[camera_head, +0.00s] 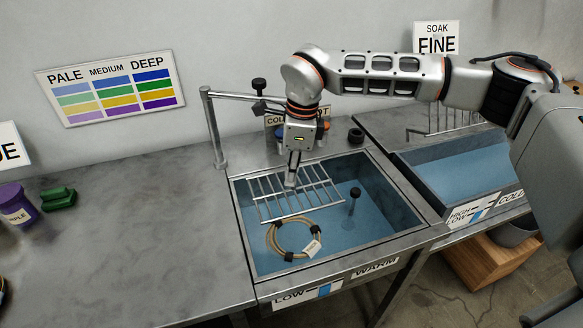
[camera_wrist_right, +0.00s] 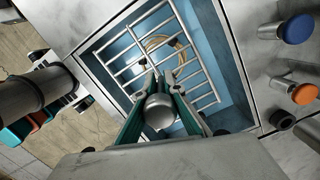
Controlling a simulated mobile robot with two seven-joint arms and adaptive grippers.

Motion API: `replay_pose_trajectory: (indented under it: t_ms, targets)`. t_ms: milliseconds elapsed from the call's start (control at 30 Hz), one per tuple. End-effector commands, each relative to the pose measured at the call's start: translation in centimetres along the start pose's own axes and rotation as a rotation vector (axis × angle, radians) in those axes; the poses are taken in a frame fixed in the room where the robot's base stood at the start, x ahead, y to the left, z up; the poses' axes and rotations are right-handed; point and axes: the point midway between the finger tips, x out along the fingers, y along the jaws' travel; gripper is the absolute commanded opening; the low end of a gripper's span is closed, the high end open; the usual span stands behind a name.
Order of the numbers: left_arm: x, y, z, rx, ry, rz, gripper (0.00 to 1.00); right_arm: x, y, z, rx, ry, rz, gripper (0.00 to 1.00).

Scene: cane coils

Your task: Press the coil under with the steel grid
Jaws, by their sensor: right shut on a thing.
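The steel grid (camera_head: 262,198) is a rack of thin bars over the left part of the blue-lined WARM basin. My right gripper (camera_head: 291,180) is shut on the grid's upright handle, whose round metal top shows between the fingers in the right wrist view (camera_wrist_right: 160,111). The tan cane coil (camera_head: 272,238) has dark ties and a white tag (camera_head: 312,248). It lies in the basin, mostly nearer the front than the grid. In the wrist view the coil (camera_wrist_right: 155,42) shows behind the grid bars. I cannot tell whether the grid touches it. My left gripper is not in view.
A dark upright plug or post (camera_head: 354,200) stands in the basin's right part. A second basin (camera_head: 450,170) with a rack adjoins at the right. The worktop (camera_head: 140,240) left of the basin is mostly clear; a purple jar (camera_head: 16,205) and green item (camera_head: 58,199) stand far left.

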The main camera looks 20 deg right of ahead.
Motion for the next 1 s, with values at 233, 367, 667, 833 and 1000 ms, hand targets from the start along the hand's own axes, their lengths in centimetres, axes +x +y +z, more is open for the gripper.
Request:
replay_pose_trajectory:
  t_ms: [233,367,667,833,1000]
  targets:
    - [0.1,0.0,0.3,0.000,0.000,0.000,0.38,0.5,0.0,0.0,-0.001,-0.002,-0.001,0.00]
    - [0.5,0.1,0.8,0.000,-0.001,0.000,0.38,1.2,0.0,-0.1,-0.001,-0.002,-0.001,0.00]
    - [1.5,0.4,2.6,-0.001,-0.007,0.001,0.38,4.0,0.0,-0.4,-0.001,-0.002,-0.001,0.00]
    - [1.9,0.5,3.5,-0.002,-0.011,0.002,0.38,5.3,0.0,-0.6,-0.001,-0.002,-0.001,0.00]
    - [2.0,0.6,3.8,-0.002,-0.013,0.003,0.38,5.5,0.0,-0.6,-0.001,-0.003,-0.002,0.00]
